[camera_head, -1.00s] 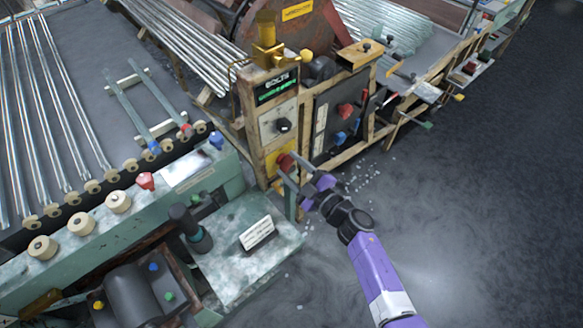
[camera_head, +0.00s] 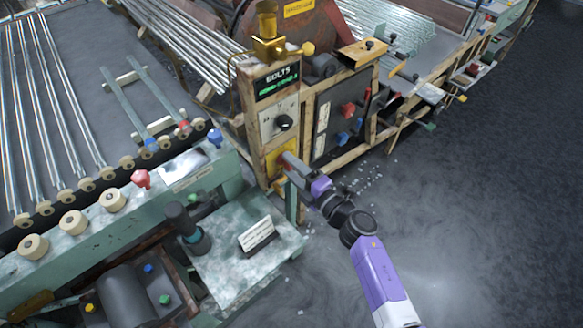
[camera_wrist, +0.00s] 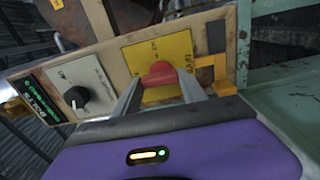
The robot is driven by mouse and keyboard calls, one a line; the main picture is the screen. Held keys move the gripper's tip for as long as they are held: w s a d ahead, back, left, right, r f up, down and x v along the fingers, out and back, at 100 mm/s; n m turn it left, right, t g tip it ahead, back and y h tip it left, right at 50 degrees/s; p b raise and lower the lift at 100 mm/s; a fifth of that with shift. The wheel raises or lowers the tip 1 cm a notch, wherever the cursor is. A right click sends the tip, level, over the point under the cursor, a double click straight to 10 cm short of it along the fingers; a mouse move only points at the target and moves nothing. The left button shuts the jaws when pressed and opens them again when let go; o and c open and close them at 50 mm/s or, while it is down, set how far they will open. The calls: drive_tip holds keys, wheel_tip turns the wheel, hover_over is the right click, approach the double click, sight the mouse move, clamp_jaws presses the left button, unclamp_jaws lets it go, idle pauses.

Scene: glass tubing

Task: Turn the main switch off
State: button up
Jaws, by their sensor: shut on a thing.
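The main switch is a red knob on a yellow plate (camera_wrist: 174,47), on the front of a wooden-framed panel. In the wrist view the red knob (camera_wrist: 160,74) sits between my two fingers, and my gripper (camera_wrist: 158,83) is shut on it. In the head view my gripper (camera_head: 287,163) meets the lower part of the panel, and its fingers hide most of the knob. The plate's yellow edge (camera_head: 273,158) shows beside them. Which way the knob points is hard to tell.
Above the switch are a black dial (camera_head: 284,122) and a green-lit "BOLTS" display (camera_head: 277,83). A black panel (camera_head: 342,113) with red and blue knobs stands to the right. A green bench (camera_head: 230,270) stands at the lower left. Open floor lies right.

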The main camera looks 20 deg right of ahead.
drive_tip(key=shift+n, duration=0.3)
drive_tip(key=shift+f, duration=0.1)
drive_tip(key=o, duration=1.4)
drive_tip(key=shift+c, duration=0.2)
drive_tip(key=shift+s, duration=0.15)
drive_tip(key=v, duration=0.7)
drive_tip(key=shift+s, duration=0.25)
drive_tip(key=shift+d, duration=0.1)
